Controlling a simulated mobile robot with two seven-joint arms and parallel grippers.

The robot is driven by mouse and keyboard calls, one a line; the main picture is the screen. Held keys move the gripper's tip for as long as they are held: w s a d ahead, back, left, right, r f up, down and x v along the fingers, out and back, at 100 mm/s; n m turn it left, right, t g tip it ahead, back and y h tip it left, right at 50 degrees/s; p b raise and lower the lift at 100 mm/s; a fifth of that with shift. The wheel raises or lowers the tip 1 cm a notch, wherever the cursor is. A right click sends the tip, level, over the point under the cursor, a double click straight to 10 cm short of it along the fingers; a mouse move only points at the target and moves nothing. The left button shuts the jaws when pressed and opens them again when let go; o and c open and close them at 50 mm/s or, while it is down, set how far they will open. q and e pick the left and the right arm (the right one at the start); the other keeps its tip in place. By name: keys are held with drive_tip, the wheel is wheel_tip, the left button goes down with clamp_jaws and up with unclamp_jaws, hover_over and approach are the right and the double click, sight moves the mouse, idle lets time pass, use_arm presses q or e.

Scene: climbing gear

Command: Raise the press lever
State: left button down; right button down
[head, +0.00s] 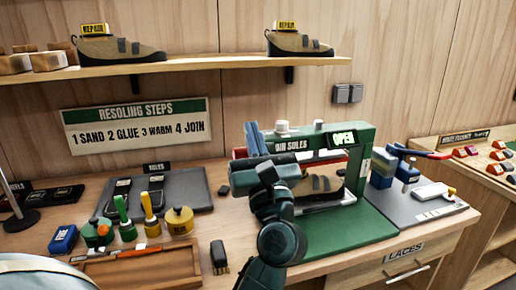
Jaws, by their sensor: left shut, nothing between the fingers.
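The green press (362,160) stands on the bench with a "JOIN SOLES" label and a lit sign reading "OPEN". A tan shoe (322,184) sits inside it, partly hidden by my arm. My left gripper (256,138) is shut and empty, fingers pointing up beside the left end of the press top. I cannot tell whether it touches the lever. My right gripper is out of view.
Glue pots and brushes (124,218) and a wooden tray (140,268) lie to the left. A shelf (190,64) with shoes runs above.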

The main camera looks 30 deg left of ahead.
use_arm(q)
drive_tip(key=shift+x, duration=0.8)
drive_tip(key=shift+r, duration=0.1)
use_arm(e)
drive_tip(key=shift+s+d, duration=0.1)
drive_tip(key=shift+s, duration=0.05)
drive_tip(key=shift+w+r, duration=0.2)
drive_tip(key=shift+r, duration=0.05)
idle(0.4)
